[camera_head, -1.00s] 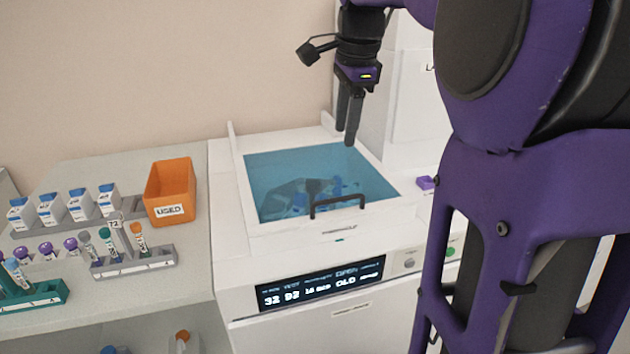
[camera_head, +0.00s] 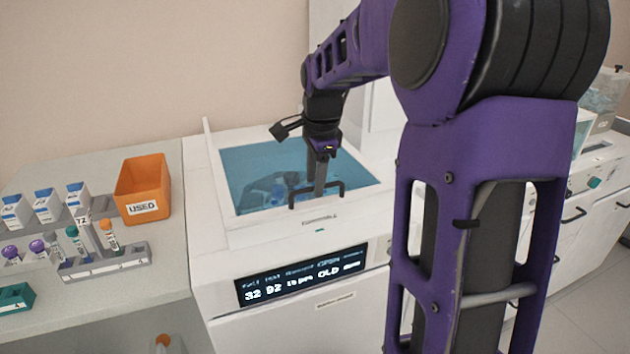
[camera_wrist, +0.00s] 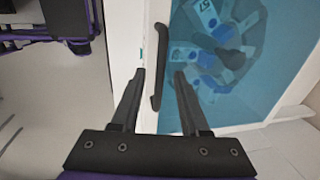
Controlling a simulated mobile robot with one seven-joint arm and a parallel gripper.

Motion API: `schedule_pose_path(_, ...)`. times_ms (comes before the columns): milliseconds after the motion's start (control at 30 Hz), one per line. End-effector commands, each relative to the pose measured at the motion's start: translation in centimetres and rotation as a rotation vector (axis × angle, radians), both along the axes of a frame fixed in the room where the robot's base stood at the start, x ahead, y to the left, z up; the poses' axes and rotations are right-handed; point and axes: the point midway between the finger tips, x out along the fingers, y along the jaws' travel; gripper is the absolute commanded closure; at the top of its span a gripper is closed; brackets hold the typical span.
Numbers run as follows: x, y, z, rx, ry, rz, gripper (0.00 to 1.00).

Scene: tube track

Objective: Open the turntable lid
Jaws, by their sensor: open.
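The turntable lid (camera_head: 262,212) is a white-framed, blue see-through panel on the white machine and lies shut in the head view. Its dark bar handle (camera_head: 332,186) stands at the front edge of the panel. The handle also shows in the wrist view (camera_wrist: 160,67), running between and beyond the fingertips. My gripper (camera_head: 320,190) is open, just above or at the handle. In the wrist view the two fingertips (camera_wrist: 161,74) are apart, one on each side of the handle's line. I cannot tell whether either finger touches it. The turntable with its tubes shows dimly through the blue panel.
An orange bin marked USED (camera_head: 143,190) stands left of the machine. Racks of tubes (camera_head: 105,262) and small boxes (camera_head: 45,206) stand on the counter farther left. A lit display (camera_head: 300,275) is on the machine's front. A wall rises behind.

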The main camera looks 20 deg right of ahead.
Motion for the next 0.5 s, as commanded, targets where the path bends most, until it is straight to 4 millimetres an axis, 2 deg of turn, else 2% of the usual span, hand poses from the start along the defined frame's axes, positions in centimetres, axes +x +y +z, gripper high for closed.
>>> schedule_pose_path(267,0.03,0.01,-0.12,0.000,0.000,0.000,0.55)
schedule_pose_path(500,0.03,0.01,-0.10,0.000,0.000,0.000,0.98)
